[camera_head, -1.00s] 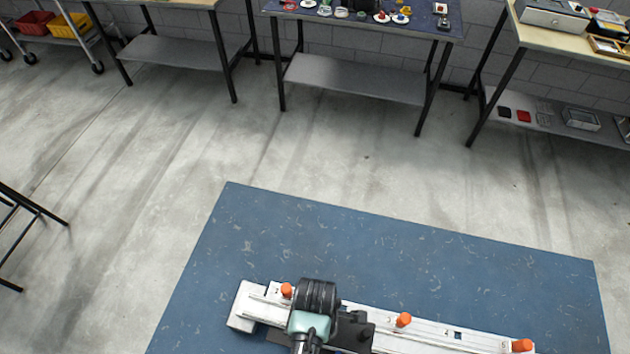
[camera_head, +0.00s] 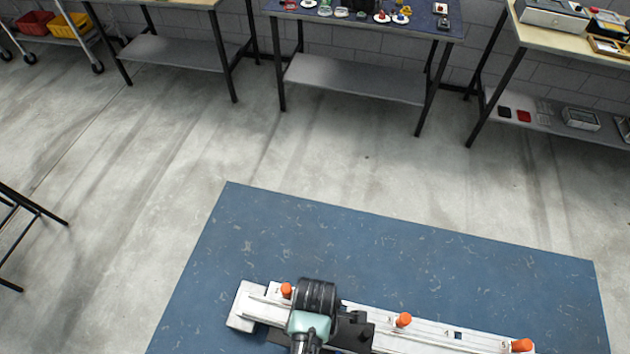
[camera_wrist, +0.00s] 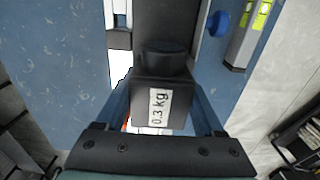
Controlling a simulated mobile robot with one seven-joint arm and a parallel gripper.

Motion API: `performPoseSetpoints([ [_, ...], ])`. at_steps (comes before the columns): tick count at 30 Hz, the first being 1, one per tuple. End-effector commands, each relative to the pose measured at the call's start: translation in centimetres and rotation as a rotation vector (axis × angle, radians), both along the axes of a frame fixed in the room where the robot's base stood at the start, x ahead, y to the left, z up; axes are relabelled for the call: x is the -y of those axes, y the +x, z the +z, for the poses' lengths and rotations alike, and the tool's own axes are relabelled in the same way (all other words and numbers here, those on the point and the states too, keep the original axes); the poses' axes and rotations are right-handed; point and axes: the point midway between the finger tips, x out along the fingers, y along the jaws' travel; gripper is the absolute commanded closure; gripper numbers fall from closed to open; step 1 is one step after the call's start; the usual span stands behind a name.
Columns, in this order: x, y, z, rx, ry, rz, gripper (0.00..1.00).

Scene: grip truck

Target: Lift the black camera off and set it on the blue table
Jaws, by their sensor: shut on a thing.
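The black camera (camera_wrist: 162,88) is a dark box with a round raised part and a white "0.3 kg" label. In the wrist view it sits between the fingers of my gripper (camera_wrist: 162,102), which is shut on it. In the head view a black part (camera_head: 354,331) shows beside my arm, over a long white rail (camera_head: 440,336); my arm hides much of this spot, and I cannot tell whether the camera touches the rail. The blue table (camera_head: 300,230) lies under the rail, with its far part bare.
Orange knobs (camera_head: 403,320) stand up along the rail. A blue knob (camera_wrist: 220,22) and a yellow-green level (camera_wrist: 262,14) show at the upper right of the wrist view. Workbenches (camera_head: 355,78) stand along the far wall, beyond open floor.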

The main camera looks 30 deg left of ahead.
Motion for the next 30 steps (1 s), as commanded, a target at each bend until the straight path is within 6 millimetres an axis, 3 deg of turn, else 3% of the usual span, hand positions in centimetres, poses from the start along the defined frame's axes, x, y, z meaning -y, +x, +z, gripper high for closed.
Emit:
performPoseSetpoints([
  [30,0.0,0.1,1.2,0.001,0.0,0.0,0.6],
])
